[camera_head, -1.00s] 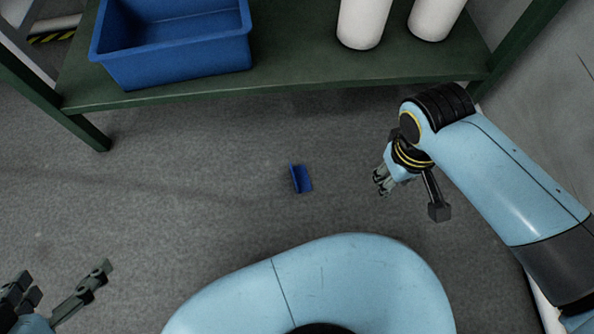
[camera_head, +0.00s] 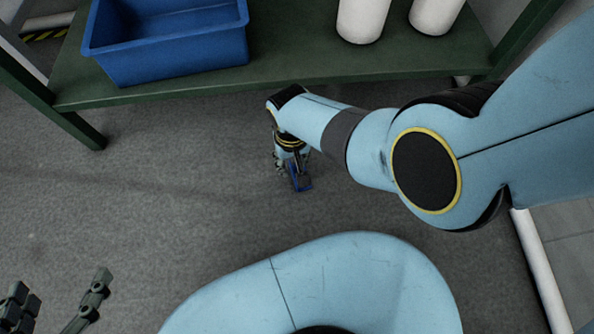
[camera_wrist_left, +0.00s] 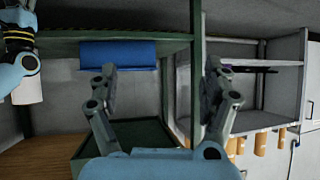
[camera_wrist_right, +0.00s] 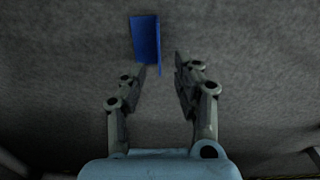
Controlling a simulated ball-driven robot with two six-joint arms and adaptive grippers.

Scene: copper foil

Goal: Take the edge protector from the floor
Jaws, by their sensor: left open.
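The blue edge protector (camera_head: 301,183), a small angled piece, lies on the floor below the shelf's front edge. In the right wrist view it (camera_wrist_right: 146,40) sits ahead of the fingertips, mostly toward the left finger, its lower edge near that fingertip. My right gripper (camera_head: 283,166) is over the protector and partly covers it in the head view. Its fingers (camera_wrist_right: 160,70) are apart with nothing held; whether they touch the protector cannot be told. My left gripper (camera_head: 60,292) is open and empty at the lower left, away from the protector; its fingers (camera_wrist_left: 158,85) are spread wide.
A green shelf (camera_head: 300,75) stands behind, its post (camera_head: 75,125) at the left. It carries a blue bin (camera_head: 170,55) and two white cylinders (camera_head: 360,20). A white pipe (camera_head: 540,265) runs at the right. The floor (camera_head: 170,200) to the left is clear.

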